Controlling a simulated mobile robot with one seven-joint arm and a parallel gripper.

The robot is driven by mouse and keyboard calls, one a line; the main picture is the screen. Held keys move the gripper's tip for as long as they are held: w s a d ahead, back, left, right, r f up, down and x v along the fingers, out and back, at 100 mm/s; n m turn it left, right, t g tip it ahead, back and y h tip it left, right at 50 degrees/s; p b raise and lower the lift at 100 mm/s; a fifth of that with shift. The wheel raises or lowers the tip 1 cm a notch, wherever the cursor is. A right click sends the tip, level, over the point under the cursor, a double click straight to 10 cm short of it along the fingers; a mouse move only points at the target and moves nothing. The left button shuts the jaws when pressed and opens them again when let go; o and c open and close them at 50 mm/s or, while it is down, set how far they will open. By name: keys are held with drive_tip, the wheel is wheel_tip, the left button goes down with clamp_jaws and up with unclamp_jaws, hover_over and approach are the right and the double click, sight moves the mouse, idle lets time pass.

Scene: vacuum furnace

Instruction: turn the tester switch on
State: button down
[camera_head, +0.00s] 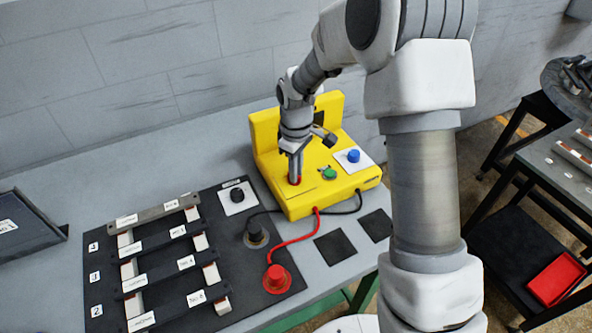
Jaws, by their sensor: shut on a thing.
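The yellow tester (323,192) stands on the grey bench, with a raised back panel. My gripper (295,170) points down onto the left part of its top face. It is shut on a small red part (294,181), of which only the rim shows around the fingertips. The fingers hide the rest, so I cannot tell its position. To the right of my gripper are a green button (329,173) and a blue knob (353,156) on a white plate. A red and a black cable leave the tester's front.
A black mat left of the tester holds labelled bars (165,242), a black knob (237,196) on a white plate, a dark terminal (256,236) and a red terminal (277,279). A red tray (556,279) lies on the right-hand cart.

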drive_tip(key=shift+m, duration=0.4)
drive_tip(key=m+b, duration=0.1)
drive_tip(key=m, duration=0.4)
drive_tip(key=shift+a, duration=0.15)
drive_tip(key=m, duration=0.6)
drive_tip(key=shift+b, duration=0.3)
idle(0.4)
drive_tip(key=c, duration=0.9)
unclamp_jaws()
drive_tip(key=shift+s, duration=0.1)
drive_tip(key=shift+r, duration=0.15)
wheel_tip(320, 180, up, 17)
drive_tip(key=p, duration=0.1)
